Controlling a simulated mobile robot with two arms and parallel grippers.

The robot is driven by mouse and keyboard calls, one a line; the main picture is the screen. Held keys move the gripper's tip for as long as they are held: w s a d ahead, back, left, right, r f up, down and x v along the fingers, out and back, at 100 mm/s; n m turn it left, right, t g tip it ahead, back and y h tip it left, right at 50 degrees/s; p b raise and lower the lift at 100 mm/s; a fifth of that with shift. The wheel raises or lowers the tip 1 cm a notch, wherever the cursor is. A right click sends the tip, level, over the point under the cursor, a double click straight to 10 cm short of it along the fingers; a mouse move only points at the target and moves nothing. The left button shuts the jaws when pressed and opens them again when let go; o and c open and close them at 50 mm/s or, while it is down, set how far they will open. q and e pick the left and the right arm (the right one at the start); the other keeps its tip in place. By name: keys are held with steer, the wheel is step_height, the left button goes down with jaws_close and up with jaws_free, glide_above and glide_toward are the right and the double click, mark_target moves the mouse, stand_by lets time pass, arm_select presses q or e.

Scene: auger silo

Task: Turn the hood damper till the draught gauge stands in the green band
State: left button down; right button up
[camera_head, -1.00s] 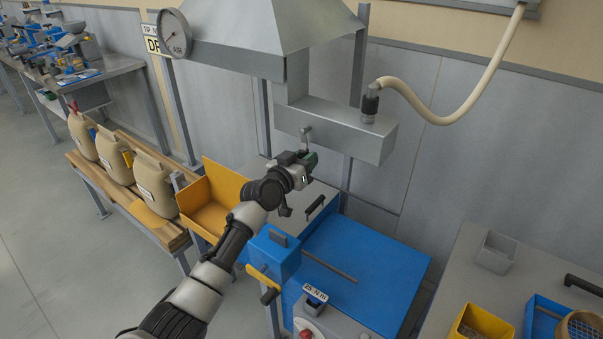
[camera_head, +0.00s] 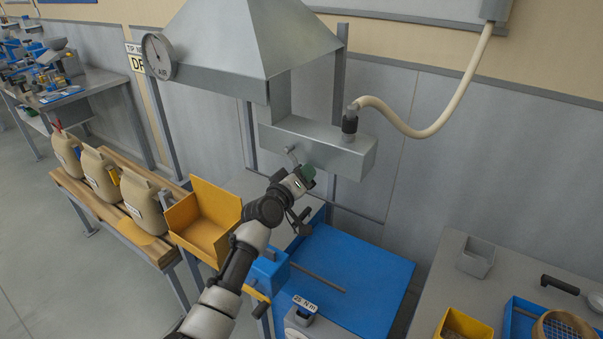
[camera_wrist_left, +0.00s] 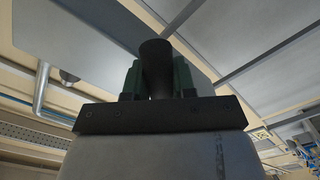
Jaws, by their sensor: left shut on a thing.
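The grey metal hood (camera_head: 255,35) has a box-shaped duct (camera_head: 330,150) at its lower right. The damper lever (camera_head: 291,155) sticks out of the duct's front face and slants down to the right. My left gripper (camera_head: 306,174) is at the lever's lower end, shut on its handle. In the left wrist view the dark round handle (camera_wrist_left: 157,66) stands between the green fingers. The round draught gauge (camera_head: 159,56), marked AIR, hangs at the hood's left corner. Its needle and any green band are too small to read. My right gripper is out of view.
A pale hose (camera_head: 440,128) runs from the duct top to the wall. Below are a yellow bin (camera_head: 205,235), a blue table (camera_head: 365,275) and a blue block (camera_head: 268,272). Sacks (camera_head: 103,175) stand on a bench at left. A grey worktop (camera_head: 440,282) is at right.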

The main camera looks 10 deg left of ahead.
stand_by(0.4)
arm_select(q)
steer(key=c, duration=0.9)
jaws_free()
steer(key=shift+b+v, duration=0.65)
steer(key=shift+v, duration=4.8)
steer(key=shift+f, duration=0.1)
